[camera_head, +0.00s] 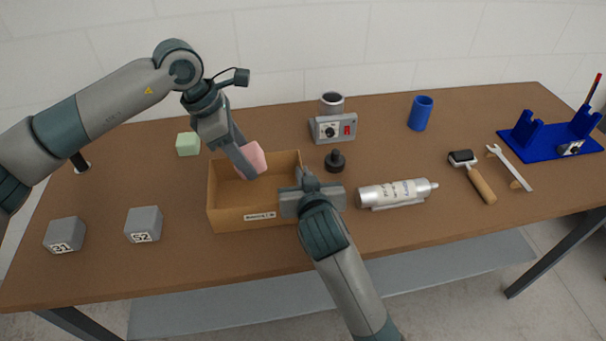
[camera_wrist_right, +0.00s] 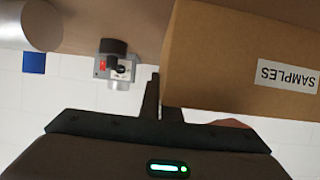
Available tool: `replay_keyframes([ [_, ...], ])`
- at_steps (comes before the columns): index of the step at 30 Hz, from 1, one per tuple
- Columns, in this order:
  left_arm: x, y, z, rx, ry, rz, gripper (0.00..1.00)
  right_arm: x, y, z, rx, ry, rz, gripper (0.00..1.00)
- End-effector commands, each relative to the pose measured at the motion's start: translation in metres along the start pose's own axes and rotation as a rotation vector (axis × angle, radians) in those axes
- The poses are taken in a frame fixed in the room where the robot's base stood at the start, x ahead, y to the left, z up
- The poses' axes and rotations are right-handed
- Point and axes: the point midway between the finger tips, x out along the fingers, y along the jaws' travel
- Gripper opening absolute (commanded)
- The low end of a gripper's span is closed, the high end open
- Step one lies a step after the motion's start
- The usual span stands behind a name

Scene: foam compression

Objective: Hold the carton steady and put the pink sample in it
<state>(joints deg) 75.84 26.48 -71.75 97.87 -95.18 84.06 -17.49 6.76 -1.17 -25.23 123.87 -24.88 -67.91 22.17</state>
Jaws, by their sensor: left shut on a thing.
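The open brown carton (camera_head: 232,219) stands on the table and also fills the upper right of the right wrist view (camera_wrist_right: 225,60), its SAMPLES label upside down there. My left gripper (camera_head: 246,163) points down over the carton, shut on the pink sample (camera_head: 256,158). The sample is tilted, at about the height of the carton's back rim; whether it touches the carton I cannot tell. A bit of pink shows past the carton edge in the right wrist view (camera_wrist_right: 232,123). My right gripper (camera_head: 307,184) is at the carton's right wall, its fingers close together with the wall between them.
A green block (camera_head: 188,144) stands behind the carton's left, grey blocks 31 (camera_head: 65,234) and 52 (camera_head: 144,224) to its left.

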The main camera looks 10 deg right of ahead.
Motion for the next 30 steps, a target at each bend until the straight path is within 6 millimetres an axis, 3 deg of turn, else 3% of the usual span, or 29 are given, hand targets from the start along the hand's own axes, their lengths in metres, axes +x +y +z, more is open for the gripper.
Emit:
replay_keyframes([
  [30, 0.056, -0.001, -0.02, -0.001, 0.0, -0.002, 0.25, 0.0, 0.0, 0.0, 0.0, -0.001, 0.0, 0.0],
])
